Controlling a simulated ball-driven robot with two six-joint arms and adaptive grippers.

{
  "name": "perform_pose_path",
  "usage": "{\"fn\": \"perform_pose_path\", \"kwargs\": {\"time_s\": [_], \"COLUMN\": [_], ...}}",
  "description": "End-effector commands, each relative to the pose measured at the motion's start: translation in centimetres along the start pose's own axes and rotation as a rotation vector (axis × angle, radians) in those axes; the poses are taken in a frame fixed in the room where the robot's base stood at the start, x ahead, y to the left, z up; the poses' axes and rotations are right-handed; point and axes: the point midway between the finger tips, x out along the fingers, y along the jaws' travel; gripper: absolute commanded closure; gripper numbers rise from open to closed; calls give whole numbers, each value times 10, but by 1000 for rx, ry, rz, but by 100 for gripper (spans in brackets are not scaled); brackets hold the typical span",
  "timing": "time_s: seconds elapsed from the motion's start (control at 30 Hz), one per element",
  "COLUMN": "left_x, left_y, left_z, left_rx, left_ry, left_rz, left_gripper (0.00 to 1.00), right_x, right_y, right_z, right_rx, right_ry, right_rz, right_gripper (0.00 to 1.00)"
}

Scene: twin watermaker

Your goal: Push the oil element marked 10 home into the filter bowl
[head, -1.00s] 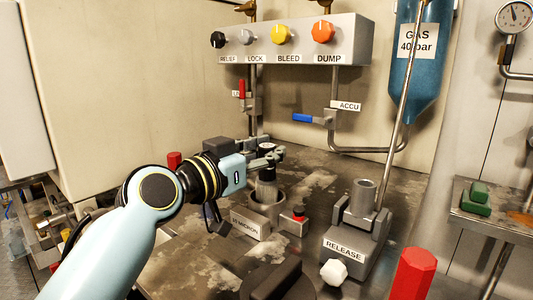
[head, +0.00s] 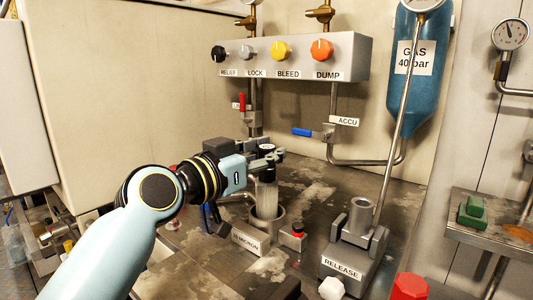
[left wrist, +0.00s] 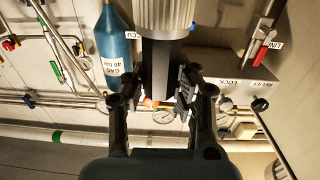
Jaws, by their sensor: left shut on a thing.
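My left gripper (head: 266,163) is shut on the dark stem of the oil element (head: 265,199), and the mark on its top is too small to read. The element is upright, with a pale pleated body under a dark cap. It stands well proud of the filter bowl (head: 266,226), its lower end hidden in the mouth. In the left wrist view, the fingers (left wrist: 160,100) flank the black stem, and the pleated element (left wrist: 165,15) is cut by the top edge. My right gripper is not in view.
The RELEASE block (head: 350,245) is to the right. A valve panel (head: 290,55) and blue gas bottle (head: 422,85) are behind. A red hexagonal post (head: 410,287) stands in front.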

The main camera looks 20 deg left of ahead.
Motion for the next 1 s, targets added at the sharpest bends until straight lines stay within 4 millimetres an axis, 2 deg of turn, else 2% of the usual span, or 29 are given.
{"fn": "perform_pose_path", "kwargs": {"time_s": [0.43, 1.0], "left_x": [0, 0], "left_y": [0, 0], "left_z": [0, 0], "left_rx": [0, 0], "left_ry": [1, 1], "left_rz": [0, 0], "left_gripper": [99, 99], "right_x": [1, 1], "right_y": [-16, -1], "right_z": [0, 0], "right_rx": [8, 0], "right_ry": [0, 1], "right_rz": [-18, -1], "right_gripper": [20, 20]}}
